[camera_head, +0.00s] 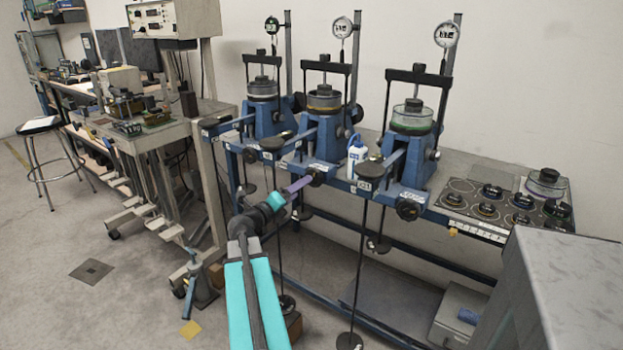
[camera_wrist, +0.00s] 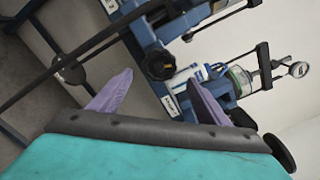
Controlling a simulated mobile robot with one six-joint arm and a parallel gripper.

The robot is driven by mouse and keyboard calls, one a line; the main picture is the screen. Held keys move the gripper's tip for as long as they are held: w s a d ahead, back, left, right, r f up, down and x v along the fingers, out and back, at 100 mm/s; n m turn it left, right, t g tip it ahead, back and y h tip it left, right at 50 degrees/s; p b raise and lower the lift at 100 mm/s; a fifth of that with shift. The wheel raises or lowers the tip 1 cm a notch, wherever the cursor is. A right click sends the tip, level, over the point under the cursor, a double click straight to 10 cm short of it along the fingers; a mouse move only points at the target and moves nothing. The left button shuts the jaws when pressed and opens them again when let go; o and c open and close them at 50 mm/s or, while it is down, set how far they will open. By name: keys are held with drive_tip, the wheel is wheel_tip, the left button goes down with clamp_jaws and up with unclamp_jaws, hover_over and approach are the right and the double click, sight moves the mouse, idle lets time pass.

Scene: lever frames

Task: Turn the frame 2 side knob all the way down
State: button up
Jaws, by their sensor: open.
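Three blue lever frames stand in a row on the bench in the head view. The middle frame (camera_head: 326,135) carries a round cell and a dial gauge; its label is too small to read surely. A dark round knob (camera_head: 316,177) sits at its front lower end. Another dark knob (camera_head: 357,114) shows at its right side. My gripper (camera_head: 306,181) has purple fingers near the front knob. In the wrist view, a black lobed knob (camera_wrist: 158,62) lies ahead, between the open fingers of my gripper (camera_wrist: 160,77). Contact cannot be told.
The left frame (camera_head: 262,120) and right frame (camera_head: 411,150) flank the middle one. A white bottle (camera_head: 356,157) stands between the middle and right frames. Thin hanging rods with weights (camera_head: 350,341) drop in front of the bench. A grey cabinet (camera_head: 560,290) fills the lower right.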

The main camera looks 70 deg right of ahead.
sight(314, 187)
drive_tip(key=shift+w+d, duration=0.1)
drive_tip(key=shift+x, duration=4.65)
drive_tip(key=shift+d, duration=0.1)
drive_tip(key=shift+c, duration=0.7)
drive_tip(key=c, duration=1.2)
drive_tip(key=shift+d, duration=0.1)
